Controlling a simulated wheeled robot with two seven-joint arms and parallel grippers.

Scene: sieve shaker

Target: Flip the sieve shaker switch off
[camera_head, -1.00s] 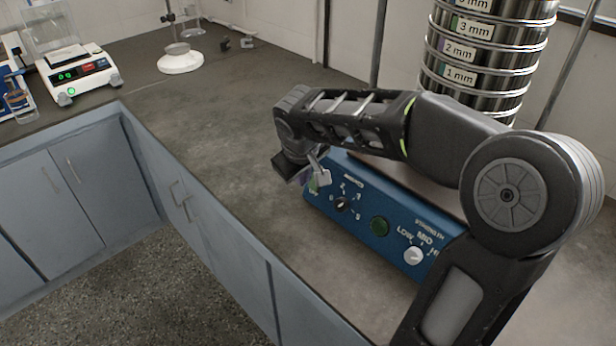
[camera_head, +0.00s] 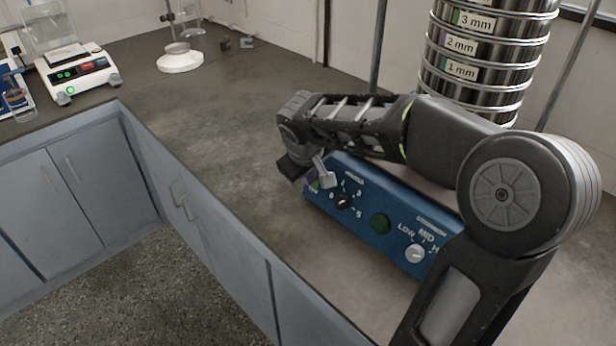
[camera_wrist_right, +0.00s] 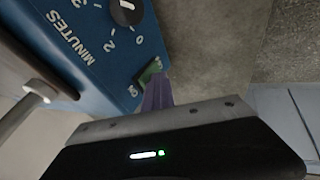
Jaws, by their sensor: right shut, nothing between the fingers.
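The sieve shaker has a blue base (camera_head: 388,232) on the bench, with a MINUTES dial, a green round button and a LOW/MID strength knob. A column of steel sieves (camera_head: 462,72) stands above it. My right gripper (camera_head: 314,183) is at the left end of the blue front panel, its fingers shut and empty. In the right wrist view its purple-grey fingertips (camera_wrist_right: 156,88) are at the small green and dark switch (camera_wrist_right: 149,72) beside the MINUTES dial. They partly cover the switch; I cannot tell whether they touch it or which way it is tipped. My left gripper is not in view.
A balance (camera_head: 76,72) with a lit green display stands at the back left. A white-based stand (camera_head: 180,60) is at the back. The bench left of the shaker is clear. Upright rods flank the sieves. My right arm covers part of the shaker.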

